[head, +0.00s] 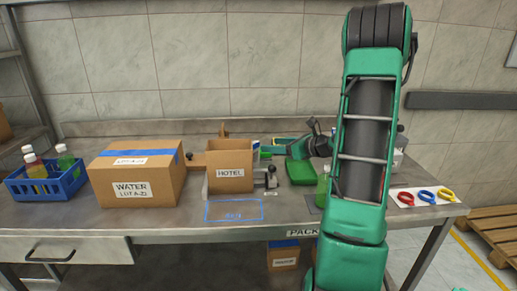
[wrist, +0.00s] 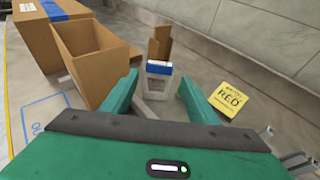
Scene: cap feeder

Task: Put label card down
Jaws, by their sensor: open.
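A yellow card (wrist: 231,101) with "RED" printed on it lies on the grey surface in the wrist view, to the right of my right finger and apart from it. I cannot pick the card out in the head view. My gripper (wrist: 158,82) is open in the wrist view, its green fingers spread. A small white frame with a blue top (wrist: 159,69) shows between and beyond the fingertips; I cannot tell whether they touch it.
The open HOTEL box (head: 231,174) stands left of my gripper, with the WATER box (head: 136,190) and a blue bottle crate (head: 47,187) farther left. A blue outlined area (head: 235,211) on the bench (head: 180,221) is clear.

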